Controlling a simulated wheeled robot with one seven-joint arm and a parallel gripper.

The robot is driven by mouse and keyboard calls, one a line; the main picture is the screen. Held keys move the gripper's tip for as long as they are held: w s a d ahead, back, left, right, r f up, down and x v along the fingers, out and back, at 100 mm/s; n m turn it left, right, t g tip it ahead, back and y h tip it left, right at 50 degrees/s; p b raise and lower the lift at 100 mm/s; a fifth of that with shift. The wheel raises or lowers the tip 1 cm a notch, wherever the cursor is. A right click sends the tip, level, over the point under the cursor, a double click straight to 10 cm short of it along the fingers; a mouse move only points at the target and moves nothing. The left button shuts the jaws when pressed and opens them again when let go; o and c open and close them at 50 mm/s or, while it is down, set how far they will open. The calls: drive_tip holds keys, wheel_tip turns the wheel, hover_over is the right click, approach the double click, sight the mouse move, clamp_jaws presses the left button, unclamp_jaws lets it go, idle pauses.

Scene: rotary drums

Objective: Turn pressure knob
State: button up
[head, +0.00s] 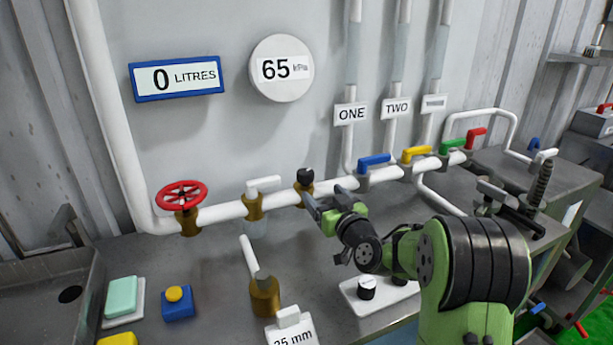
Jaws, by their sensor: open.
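A small black knob (305,175) sits on top of a brass fitting on the white pipe, below the round white gauge (281,68) that reads 65 kPa. My gripper (313,204) is open, just below and to the right of this knob, with its fingers pointing toward the brass fitting. Whether it touches the fitting cannot be told. Another black knob (366,284) with a white mark stands on a white plate (368,305) on the bench, below my gripper. No lettering marks either knob as the pressure knob.
A red handwheel (181,194) and a white lever (263,184) sit left along the pipe. Blue (374,160), yellow (416,153) and green (453,145) levers line it to the right. A brass nozzle (264,293) and blue button box (177,304) stand on the bench.

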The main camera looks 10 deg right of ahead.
sight(304, 172)
drive_tip(key=w+a, duration=0.1)
drive_tip(key=w, duration=0.3)
drive_tip(key=w+p, duration=0.1)
drive_tip(key=w, duration=0.3)
drive_tip(key=w+a, duration=0.1)
drive_tip(key=w, duration=0.4)
drive_tip(key=shift+a+p, duration=0.35)
drive_tip(key=c, duration=0.9)
drive_tip(key=shift+m+h+b, duration=0.55)
drive_tip(key=shift+m+h, duration=0.25)
drive_tip(key=shift+h, duration=0.3)
drive_tip(key=shift+c, duration=0.2)
drive_tip(key=shift+d+m+h, duration=0.15)
drive_tip(key=shift+m+h, duration=0.15)
drive_tip(key=shift+h, duration=0.1)
drive_tip(key=o, duration=0.9)
